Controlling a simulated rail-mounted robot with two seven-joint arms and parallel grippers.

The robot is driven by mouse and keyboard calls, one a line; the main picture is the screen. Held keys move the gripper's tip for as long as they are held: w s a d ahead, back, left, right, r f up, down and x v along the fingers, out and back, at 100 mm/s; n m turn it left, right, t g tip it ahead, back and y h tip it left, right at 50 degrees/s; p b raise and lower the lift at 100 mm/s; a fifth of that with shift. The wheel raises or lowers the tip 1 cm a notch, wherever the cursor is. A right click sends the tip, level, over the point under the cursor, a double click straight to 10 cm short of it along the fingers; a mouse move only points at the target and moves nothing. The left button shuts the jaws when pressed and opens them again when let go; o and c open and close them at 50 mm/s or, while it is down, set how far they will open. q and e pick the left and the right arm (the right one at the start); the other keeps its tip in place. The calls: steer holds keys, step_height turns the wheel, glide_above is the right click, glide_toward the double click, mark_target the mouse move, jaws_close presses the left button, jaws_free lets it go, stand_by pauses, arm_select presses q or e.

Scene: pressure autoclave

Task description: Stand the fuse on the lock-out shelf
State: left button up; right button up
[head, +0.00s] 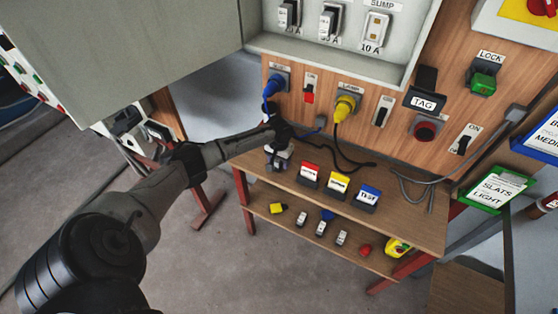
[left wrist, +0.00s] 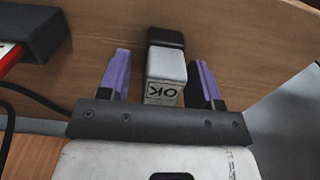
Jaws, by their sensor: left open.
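A white fuse (left wrist: 165,68) with a black end and an "OK" label sits between the purple fingers of my left gripper (left wrist: 162,75). The fingers are open, with a gap on each side of the fuse. In the head view my left gripper (head: 278,158) is low at the left end of the upper wooden shelf (head: 395,213), left of the red card holder. I cannot make out the fuse there, and I cannot tell whether it rests on the wood. No shelf is readably marked as lock-out. My right gripper is not in view.
Red, yellow and blue card holders (head: 339,184) stand on the upper shelf, with cables behind them. The lower shelf (head: 272,220) holds several small fuses, a yellow block and a red knob. Above are plugs, switches and the fuse panel (head: 405,55).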

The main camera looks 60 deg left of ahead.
arm_select(q)
step_height(320, 180, up, 12)
steer(key=p, duration=0.3)
steer(key=shift+f, duration=0.15)
steer(key=s+d+f+m, duration=0.2)
steer(key=s+d+f, duration=0.2)
steer(key=d, duration=0.4)
steer(key=s+d+f+m, duration=0.3)
steer(key=d+f, duration=0.1)
steer(key=d, duration=0.4)
steer(key=s+d+f+m, duration=0.2)
steer(key=s+d+f, duration=0.2)
steer(key=d, duration=0.5)
steer(key=s+d+r+t, duration=0.1)
steer(key=s+d+r, duration=0.1)
steer(key=s, duration=0.3)
steer(key=s+d+r+t, duration=0.1)
steer(key=s+d+r, duration=0.2)
steer(key=s+d, duration=0.1)
steer(key=s+d+r+m+t, duration=0.1)
steer(key=s+d+r, duration=0.1)
steer(key=s, duration=0.5)
steer(key=shift+d+r+t, duration=0.15)
steer(key=shift+d+t, duration=0.15)
steer(key=shift+d, duration=0.45)
